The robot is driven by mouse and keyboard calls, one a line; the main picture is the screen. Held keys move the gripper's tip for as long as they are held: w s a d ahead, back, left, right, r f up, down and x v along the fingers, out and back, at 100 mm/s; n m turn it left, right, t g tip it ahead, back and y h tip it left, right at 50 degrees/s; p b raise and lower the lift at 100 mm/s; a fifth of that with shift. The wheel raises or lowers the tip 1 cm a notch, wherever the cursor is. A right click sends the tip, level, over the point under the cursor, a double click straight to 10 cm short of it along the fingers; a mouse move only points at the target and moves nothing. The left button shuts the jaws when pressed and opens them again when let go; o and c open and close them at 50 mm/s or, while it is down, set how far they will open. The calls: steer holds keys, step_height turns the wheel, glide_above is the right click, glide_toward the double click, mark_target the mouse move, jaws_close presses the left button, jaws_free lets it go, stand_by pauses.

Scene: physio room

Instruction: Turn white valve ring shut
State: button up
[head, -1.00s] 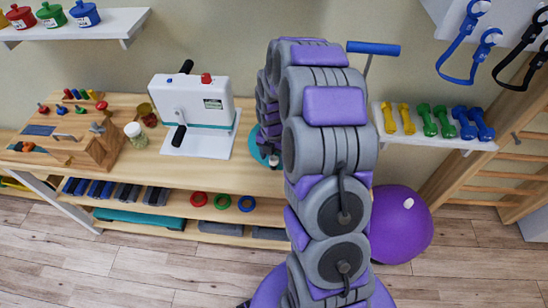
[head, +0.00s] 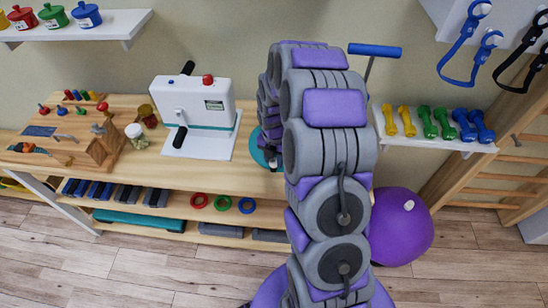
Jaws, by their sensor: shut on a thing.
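My arm rises through the middle of the head view and bends down behind itself over the bench. My gripper (head: 273,153) is low at its far end, just above a round teal part (head: 259,157) on the bench. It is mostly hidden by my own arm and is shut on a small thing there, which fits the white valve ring. The ring itself cannot be made out, nor how far it is turned. A small white plug (head: 408,205) also shows on top of the purple ball (head: 402,232) at the right.
A white crank machine (head: 205,105) stands left of my gripper on the wooden bench (head: 240,175). Dumbbells lie on a white shelf (head: 455,144) at the right. The floor in front is clear.

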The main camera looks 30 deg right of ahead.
steer(key=shift+d+r+m+p, duration=0.1)
steer(key=shift+m+p, duration=0.4)
steer(key=shift+r+m+p, duration=0.1)
steer(key=shift+m+p, duration=0.8)
steer(key=shift+p, duration=0.05)
steer(key=shift+m+p, duration=1.1)
steer(key=shift+m, duration=0.5)
steer(key=shift+f, duration=0.2)
steer(key=o, duration=1)
steer(key=shift+o, duration=0.2)
